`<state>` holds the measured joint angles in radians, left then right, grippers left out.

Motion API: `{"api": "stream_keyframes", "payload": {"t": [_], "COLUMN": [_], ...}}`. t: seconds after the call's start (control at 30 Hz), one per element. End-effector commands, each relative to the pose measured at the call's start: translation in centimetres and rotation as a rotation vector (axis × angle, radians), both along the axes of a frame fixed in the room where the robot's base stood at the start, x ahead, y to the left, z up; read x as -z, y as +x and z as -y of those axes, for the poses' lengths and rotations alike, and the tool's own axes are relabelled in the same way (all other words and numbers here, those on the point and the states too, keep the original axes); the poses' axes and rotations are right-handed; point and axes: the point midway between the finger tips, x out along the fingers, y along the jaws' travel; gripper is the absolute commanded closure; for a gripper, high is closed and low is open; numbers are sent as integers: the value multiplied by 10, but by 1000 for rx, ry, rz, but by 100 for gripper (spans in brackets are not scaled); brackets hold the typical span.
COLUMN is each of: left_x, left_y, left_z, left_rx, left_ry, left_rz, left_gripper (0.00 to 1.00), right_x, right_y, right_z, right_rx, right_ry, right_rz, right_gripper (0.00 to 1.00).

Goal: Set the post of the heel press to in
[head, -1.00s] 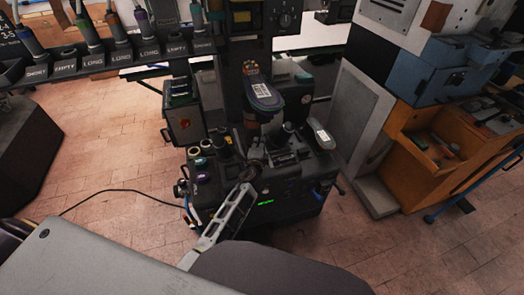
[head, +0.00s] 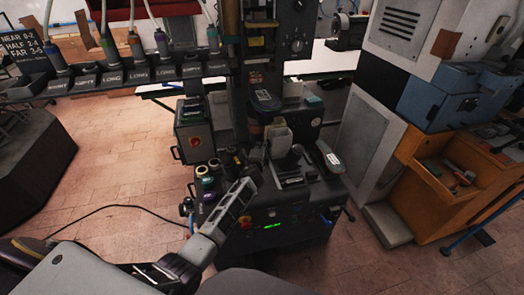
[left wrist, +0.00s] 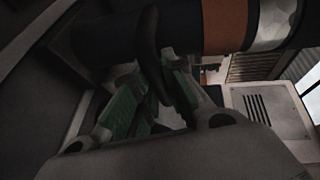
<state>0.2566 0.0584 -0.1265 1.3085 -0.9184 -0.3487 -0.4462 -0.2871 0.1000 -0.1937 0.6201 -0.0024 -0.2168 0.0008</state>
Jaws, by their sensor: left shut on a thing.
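The heel press (head: 290,205) is a dark machine in the middle of the head view, with a labelled dark pad (head: 264,101) above its deck. My left gripper (head: 262,158) reaches in from the lower left, over the deck and below the pad. In the left wrist view my left gripper (left wrist: 155,100), with green finger pads, is shut on a dark curved bar (left wrist: 152,50). The bar stands beside a dark cylinder (left wrist: 220,25) with an orange-brown band. I cannot tell whether the bar belongs to the post. My right gripper is out of view.
A pale block (head: 279,140) stands just beyond the gripper. A labelled rack (head: 140,75) spans the upper left. A grey cabinet (head: 365,150) and orange bench (head: 455,200) stand right.

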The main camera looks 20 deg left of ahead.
Motion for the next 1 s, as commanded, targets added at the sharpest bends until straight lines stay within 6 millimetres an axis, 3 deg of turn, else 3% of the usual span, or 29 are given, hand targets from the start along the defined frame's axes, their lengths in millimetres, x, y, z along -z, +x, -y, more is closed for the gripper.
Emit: {"api": "stream_keyframes", "payload": {"t": [0.27,0.3,0.47,1.0], "left_x": [-4,-5,-4,-2], "left_y": [2,2,2,-4], "left_z": [-4,-4,-3,-1], "left_rx": [-4,-4,-3,-1], "left_ry": [3,3,3,3], "left_rz": [6,6,5,2], "left_gripper": [100,83,65,65], "right_x": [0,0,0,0], "right_y": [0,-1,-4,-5], "right_z": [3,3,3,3], "right_rx": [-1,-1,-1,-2], "right_ry": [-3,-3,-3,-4], "right_rz": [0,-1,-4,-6], "right_gripper": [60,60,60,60]}}
